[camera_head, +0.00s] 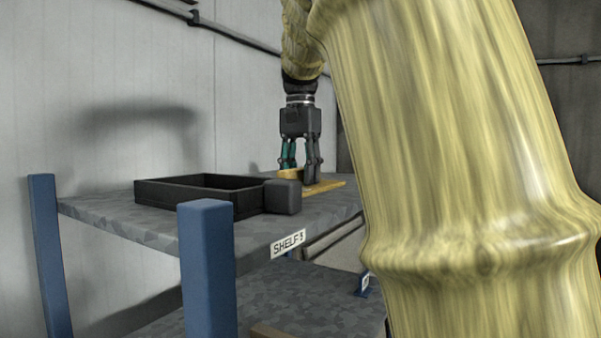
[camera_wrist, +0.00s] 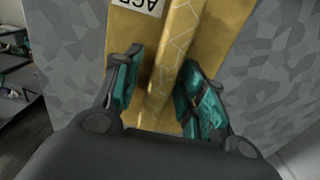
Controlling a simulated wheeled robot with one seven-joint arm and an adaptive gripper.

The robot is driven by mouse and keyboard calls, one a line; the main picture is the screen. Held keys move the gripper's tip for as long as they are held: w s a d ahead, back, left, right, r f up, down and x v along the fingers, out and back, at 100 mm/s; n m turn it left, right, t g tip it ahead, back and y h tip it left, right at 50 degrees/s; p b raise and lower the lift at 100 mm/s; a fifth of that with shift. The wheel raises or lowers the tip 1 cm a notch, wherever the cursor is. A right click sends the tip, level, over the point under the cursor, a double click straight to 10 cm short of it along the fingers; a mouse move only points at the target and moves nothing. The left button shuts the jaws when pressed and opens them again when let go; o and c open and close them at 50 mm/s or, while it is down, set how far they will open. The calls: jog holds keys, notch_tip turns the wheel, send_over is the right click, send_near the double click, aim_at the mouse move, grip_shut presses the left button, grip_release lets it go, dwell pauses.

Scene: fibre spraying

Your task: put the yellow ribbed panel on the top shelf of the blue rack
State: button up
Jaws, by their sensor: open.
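The yellow ribbed panel (camera_head: 325,187) lies flat on the top shelf (camera_head: 110,208) of the blue rack (camera_head: 208,270), towards its far right part. In the wrist view the panel (camera_wrist: 222,30) shows a raised rib (camera_wrist: 176,60) running between my fingers and part of a white label. My gripper (camera_head: 301,178) points down over the panel. Its teal-padded fingers stand apart on either side of the rib, and the wrist view shows a gap on each side (camera_wrist: 155,95). The panel's near end is hidden under my gripper's body in the wrist view.
A black open tray (camera_head: 185,203) stands on the top shelf, left of the panel. A dark grey block (camera_head: 283,197) sits between tray and panel. A lower shelf (camera_head: 310,300) carries a brown item (camera_head: 268,332). A wall stands close behind the rack.

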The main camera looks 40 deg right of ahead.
jog(key=shift+r, duration=0.1)
notch_tip(320, 180, up, 12)
jog(key=b, duration=0.2)
jog(key=shift+b, duration=0.3)
dwell(0.6)
